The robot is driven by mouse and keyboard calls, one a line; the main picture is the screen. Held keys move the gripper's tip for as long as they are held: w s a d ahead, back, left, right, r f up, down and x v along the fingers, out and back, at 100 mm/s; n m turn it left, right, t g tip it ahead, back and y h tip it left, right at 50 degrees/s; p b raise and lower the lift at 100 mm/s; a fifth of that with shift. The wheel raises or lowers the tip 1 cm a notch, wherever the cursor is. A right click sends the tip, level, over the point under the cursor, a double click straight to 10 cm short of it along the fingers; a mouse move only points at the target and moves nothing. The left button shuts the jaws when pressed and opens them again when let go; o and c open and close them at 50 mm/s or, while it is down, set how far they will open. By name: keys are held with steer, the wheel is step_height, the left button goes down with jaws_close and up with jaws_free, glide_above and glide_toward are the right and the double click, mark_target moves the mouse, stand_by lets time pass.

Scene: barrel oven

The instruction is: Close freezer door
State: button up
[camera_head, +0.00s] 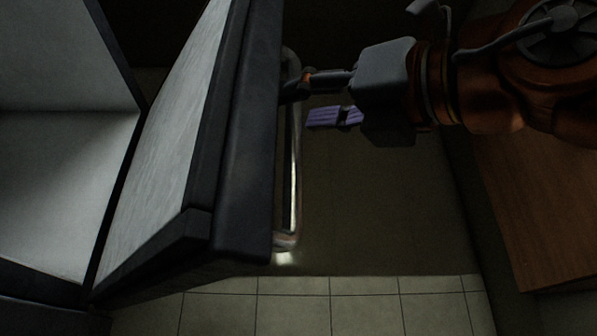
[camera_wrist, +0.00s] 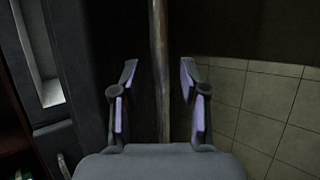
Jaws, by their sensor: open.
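The freezer door (camera_head: 245,150) stands ajar in the head view, its pale inner panel facing left and its dark outer side facing right. The freezer's pale interior (camera_head: 55,190) shows at the left. A long metal handle (camera_head: 293,190) runs along the door's outer side. My gripper (camera_head: 299,104) is open at the upper part of the handle. In the wrist view, the handle bar (camera_wrist: 160,40) passes between the two spread fingers of my gripper (camera_wrist: 159,68). Gaps show on both sides of the bar, though contact deeper between the fingers is hard to tell.
A wooden surface (camera_head: 545,205) lies at the right below my arm. The tiled floor (camera_head: 330,308) shows along the bottom of the head view and at the right in the wrist view. Dark floor between the door and the wooden surface looks clear.

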steer(key=v, duration=0.9)
steer(key=shift+s+f, duration=0.1)
steer(key=shift+f, duration=0.05)
